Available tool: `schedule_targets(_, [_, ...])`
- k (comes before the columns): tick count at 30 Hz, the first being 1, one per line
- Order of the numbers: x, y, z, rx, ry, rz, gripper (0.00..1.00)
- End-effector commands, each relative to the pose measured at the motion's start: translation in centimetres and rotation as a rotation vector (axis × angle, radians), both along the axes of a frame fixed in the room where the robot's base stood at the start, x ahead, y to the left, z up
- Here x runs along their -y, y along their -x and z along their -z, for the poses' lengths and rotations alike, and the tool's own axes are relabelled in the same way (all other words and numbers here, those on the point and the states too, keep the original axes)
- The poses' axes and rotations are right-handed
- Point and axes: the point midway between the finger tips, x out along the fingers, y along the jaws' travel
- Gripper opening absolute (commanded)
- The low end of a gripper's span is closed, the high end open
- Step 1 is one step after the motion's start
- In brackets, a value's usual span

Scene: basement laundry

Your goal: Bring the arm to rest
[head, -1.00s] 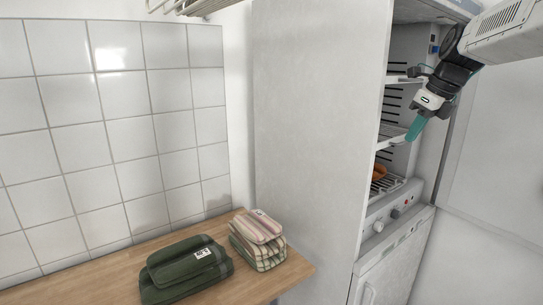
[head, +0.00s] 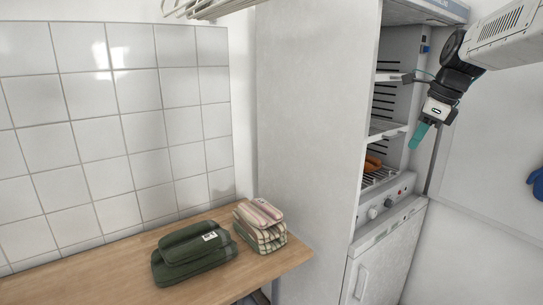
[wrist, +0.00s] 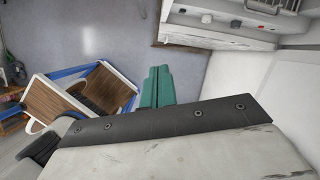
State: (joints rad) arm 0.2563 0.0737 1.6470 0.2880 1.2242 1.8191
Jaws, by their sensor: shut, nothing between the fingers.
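My gripper (head: 419,135) hangs at the upper right in the head view, its teal fingers pointing down and to the left. It is in front of the open tall cabinet (head: 311,130), near the right side of the opening. In the wrist view its teal fingers (wrist: 158,86) are together with nothing between them. My arm comes in from the upper right corner, bent at the wrist.
Wire shelves and an orange-brown item (head: 373,163) are inside the cabinet. A wooden counter (head: 245,272) holds folded green towels (head: 190,259) and striped towels (head: 260,226). A blue item (head: 537,183) shows at the right edge. In the wrist view, a blue-edged wooden piece (wrist: 112,92) stands on the floor.

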Motion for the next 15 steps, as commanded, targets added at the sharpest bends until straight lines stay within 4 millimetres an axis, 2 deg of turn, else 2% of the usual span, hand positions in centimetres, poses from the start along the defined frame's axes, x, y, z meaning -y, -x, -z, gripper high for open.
schedule_targets(5, [0.0,2.2,2.1,-0.002,0.071,-0.233,0.0])
schedule_targets(8, [-0.5,4.4,3.2,0.003,0.124,-0.425,0.0])
schedule_targets(11, [-1.6,8.0,4.5,0.012,0.189,-0.694,0.0])
schedule_targets(15, [-3.6,14.9,6.4,0.033,0.284,-1.148,0.0])
